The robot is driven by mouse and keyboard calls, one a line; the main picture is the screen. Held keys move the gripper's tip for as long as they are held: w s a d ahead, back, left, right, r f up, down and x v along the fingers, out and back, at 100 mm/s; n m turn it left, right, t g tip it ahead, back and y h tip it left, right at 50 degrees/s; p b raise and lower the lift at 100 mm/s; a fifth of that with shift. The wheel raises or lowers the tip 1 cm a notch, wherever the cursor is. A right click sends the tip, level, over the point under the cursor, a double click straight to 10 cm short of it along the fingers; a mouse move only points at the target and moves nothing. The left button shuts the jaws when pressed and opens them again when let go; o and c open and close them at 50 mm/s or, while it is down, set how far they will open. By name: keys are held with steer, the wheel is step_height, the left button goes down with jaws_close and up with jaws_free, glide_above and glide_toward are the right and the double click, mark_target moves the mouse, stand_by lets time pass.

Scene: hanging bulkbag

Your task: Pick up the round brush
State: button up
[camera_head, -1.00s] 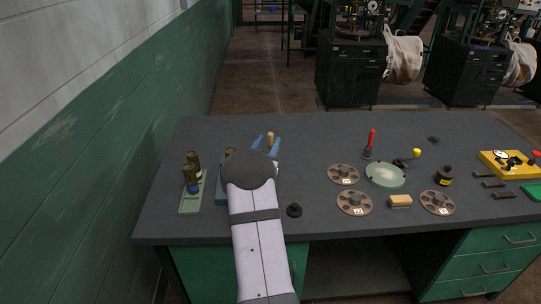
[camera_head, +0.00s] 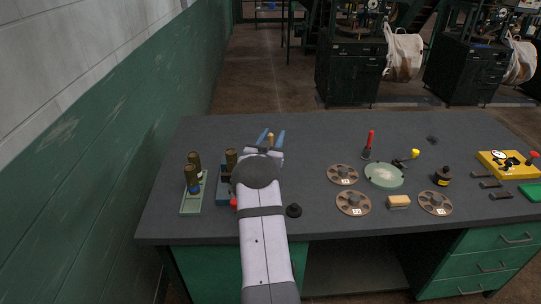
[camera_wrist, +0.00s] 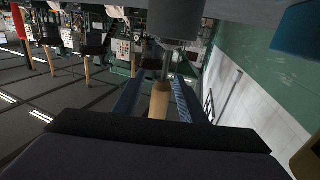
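The round brush (camera_head: 270,138) stands upright toward the back left of the bench, with its tan wooden handle up. In the wrist view, which is upside down, its handle (camera_wrist: 158,103) leads to a thin metal neck and a dark grey round head. My gripper (camera_head: 271,138) is open, with its blue fingers on either side of the handle. In the wrist view the fingers (camera_wrist: 160,98) show gaps to the handle. My arm hides the brush's lower part in the head view.
Left of my arm are a pale green holder (camera_head: 190,206) with brown cylinders and a blue holder (camera_head: 222,197) with another. A black knob (camera_head: 294,211) lies close to my arm's right. Reels, a red-handled tool (camera_head: 369,142) and a yellow box (camera_head: 497,170) are farther right.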

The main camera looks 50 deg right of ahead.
steer(key=shift+c, duration=0.4)
jaws_close()
steer(key=shift+r, duration=0.1)
